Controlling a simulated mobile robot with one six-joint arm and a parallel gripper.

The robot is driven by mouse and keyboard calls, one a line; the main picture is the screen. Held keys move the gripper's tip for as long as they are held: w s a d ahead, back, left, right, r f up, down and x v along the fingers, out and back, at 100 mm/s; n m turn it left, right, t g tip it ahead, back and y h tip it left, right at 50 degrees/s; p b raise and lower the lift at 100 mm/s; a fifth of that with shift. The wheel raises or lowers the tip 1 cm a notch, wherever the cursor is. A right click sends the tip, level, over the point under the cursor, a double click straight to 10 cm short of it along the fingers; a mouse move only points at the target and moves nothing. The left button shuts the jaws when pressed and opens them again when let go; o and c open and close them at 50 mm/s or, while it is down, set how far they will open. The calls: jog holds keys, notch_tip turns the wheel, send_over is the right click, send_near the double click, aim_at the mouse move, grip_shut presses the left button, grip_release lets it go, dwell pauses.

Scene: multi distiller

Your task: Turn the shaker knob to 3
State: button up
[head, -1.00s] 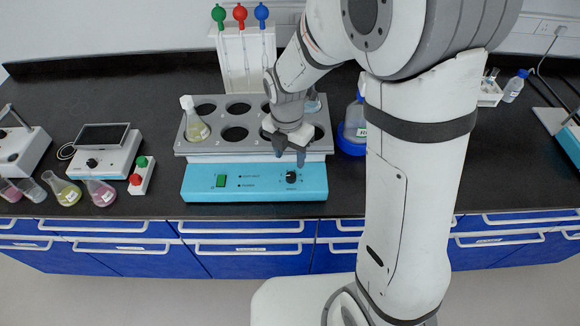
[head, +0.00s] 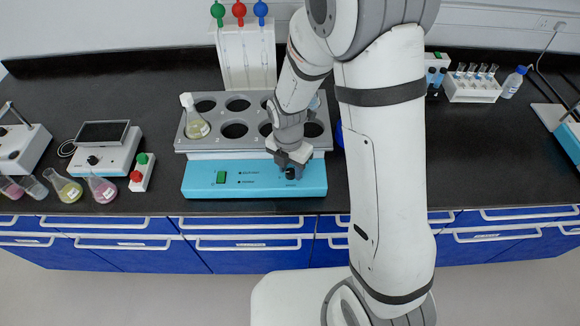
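The shaker (head: 215,192) stands in the middle of the bench, with a light blue front panel and a grey top plate with several round holes. Its black knob (head: 290,173) is on the right part of the panel. A green switch (head: 221,177) is on the left part. My gripper (head: 289,166) points down at the knob, its fingers at or around the knob's upper part. The fingers hide some of the knob and its markings, so I cannot read its setting. I cannot tell whether the fingers touch it.
A flask (head: 196,122) sits in the top plate's left hole. Behind stands a white rack (head: 246,62) with coloured knobs. At left are a small device (head: 103,160) and several flasks. A tube rack (head: 472,87) is at right. My arm hides the bench right of the shaker.

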jog(key=c, duration=0.7)
jog(key=shift+o, duration=0.2)
jog(key=m+b, duration=0.2)
jog(key=m, duration=0.3)
jog(key=shift+f+b, duration=0.1)
jog(key=shift+b, duration=0.25)
jog(key=m+b, duration=0.2)
jog(key=m, duration=0.4)
jog(key=shift+d, duration=0.1)
jog(key=m+b, duration=0.2)
jog(key=m, duration=0.4)
jog(key=shift+y, duration=0.4)
jog(key=m+b, duration=0.1)
jog(key=m, duration=0.5)
jog(key=shift+m+b, duration=0.3)
